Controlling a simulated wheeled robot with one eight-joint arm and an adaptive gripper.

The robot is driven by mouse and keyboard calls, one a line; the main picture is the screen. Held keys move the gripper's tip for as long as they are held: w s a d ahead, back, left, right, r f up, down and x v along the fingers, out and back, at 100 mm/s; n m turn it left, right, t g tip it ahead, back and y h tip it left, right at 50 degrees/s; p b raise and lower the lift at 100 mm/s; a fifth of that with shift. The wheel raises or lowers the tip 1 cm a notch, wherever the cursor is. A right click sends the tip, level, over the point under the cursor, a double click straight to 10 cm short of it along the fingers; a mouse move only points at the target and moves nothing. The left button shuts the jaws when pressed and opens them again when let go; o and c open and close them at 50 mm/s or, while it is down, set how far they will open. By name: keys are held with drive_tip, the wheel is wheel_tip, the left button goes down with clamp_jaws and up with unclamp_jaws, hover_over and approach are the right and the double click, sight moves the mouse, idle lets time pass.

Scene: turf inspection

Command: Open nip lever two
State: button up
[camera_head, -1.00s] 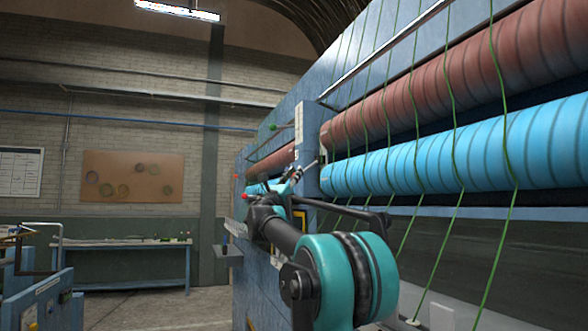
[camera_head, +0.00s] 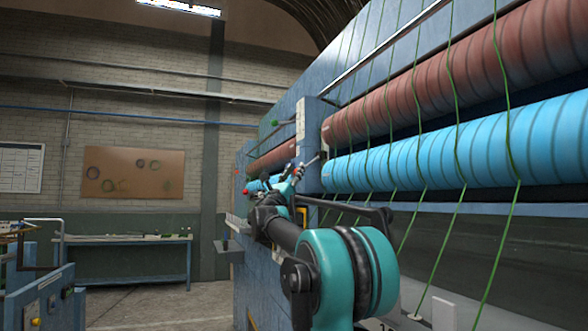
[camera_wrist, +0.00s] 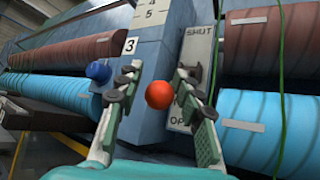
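An orange-red ball knob (camera_wrist: 159,95) shows in the wrist view, in front of a blue-grey post (camera_wrist: 150,60). My gripper (camera_wrist: 158,92) is open, with one finger to each side of the knob and visible gaps between them. A plate (camera_wrist: 195,62) behind the right finger reads SHUT at its top, with lettering partly hidden lower down. The lever's shaft is hidden behind the knob. In the head view my gripper (camera_head: 295,172) is small, beside the machine's upright post (camera_head: 308,150). No label reading two is visible.
Brown-red rollers (camera_head: 440,75) and blue rollers (camera_head: 450,150) flank the post, with green yarns (camera_head: 451,90) running down across them. A blue knob (camera_wrist: 98,71) sits left of the post. A green-ended lever (camera_head: 274,124) is farther along. A workbench (camera_head: 125,242) stands at the back wall.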

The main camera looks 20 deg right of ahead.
drive_tip(key=shift+d+f, duration=0.4)
drive_tip(key=shift+d, duration=0.05)
drive_tip(key=a+v, duration=0.1)
drive_tip(key=v, duration=1.1)
drive_tip(key=shift+r, duration=0.4)
drive_tip(key=shift+d, duration=0.1)
